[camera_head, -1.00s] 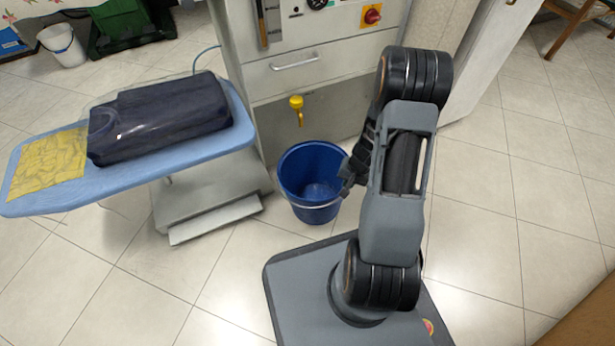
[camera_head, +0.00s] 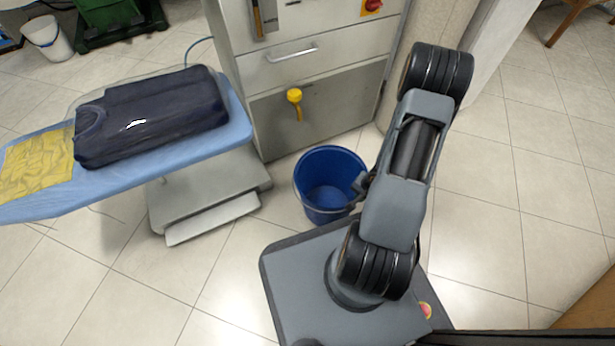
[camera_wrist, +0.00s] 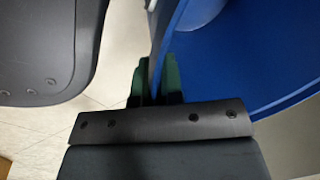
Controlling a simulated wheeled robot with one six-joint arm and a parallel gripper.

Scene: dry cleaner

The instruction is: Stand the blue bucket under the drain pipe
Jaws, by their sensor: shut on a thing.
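The blue bucket (camera_head: 325,207) is upright, in front of the grey cabinet and to the right of the yellow drain pipe (camera_head: 296,100), nearer to me than the pipe. I cannot tell whether its bottom touches the floor. My gripper (camera_head: 360,187) is at the bucket's right side, partly hidden by my arm. In the wrist view, the green fingers of my gripper (camera_wrist: 158,82) are shut on the bucket's wall near the rim. The bucket's blue inside (camera_wrist: 235,60) fills the right of that view and looks empty. The pipe is not in the wrist view.
The grey cabinet (camera_head: 320,118) stands behind the bucket. A blue ironing board (camera_head: 235,138) with a dark folded garment (camera_head: 150,115) and yellow cloth is at left, above a grey pedestal (camera_head: 205,190). A white bucket (camera_head: 48,38) is far left.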

